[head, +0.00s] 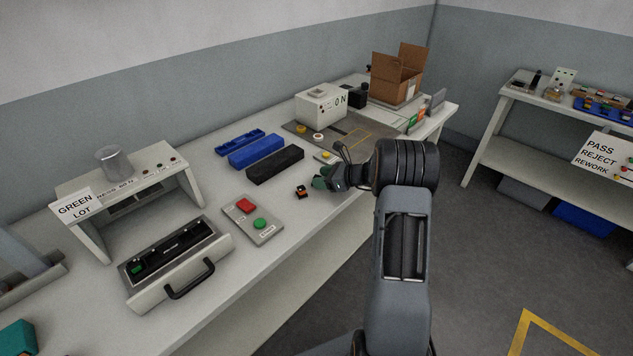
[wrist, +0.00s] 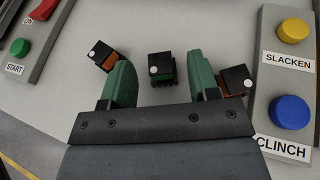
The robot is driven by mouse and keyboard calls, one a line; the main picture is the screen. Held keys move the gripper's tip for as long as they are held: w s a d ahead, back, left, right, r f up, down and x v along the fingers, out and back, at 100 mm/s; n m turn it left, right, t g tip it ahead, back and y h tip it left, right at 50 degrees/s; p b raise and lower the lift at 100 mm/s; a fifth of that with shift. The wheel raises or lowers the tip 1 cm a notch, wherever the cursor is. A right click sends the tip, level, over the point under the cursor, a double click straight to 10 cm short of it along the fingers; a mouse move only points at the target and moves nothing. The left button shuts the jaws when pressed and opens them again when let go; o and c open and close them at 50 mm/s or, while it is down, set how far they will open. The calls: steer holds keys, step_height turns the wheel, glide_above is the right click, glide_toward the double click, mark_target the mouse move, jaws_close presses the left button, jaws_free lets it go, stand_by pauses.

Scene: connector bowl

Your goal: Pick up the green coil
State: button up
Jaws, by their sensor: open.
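My gripper (wrist: 162,74) is open, with one green finger left and one right of the coil and a clear gap on each side. A black and orange coil (wrist: 103,57) is close beside the left finger. Another black and orange coil (wrist: 236,80) is at the right finger, partly hidden by it. In the head view my gripper (head: 325,181) is low over the table near its front edge, and the green coil is not visible.
A panel with a yellow SLACKEN button (wrist: 293,31) and a blue CLINCH button (wrist: 290,113) is close on the right. A panel with a green START button (wrist: 19,47) is on the left. A black block (head: 275,164) and a blue block (head: 256,151) lie farther back.

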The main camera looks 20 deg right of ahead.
steer(key=shift+c, duration=0.3)
steer(key=c, duration=0.9)
steer(key=shift+r, duration=0.1)
steer(key=shift+c, duration=0.2)
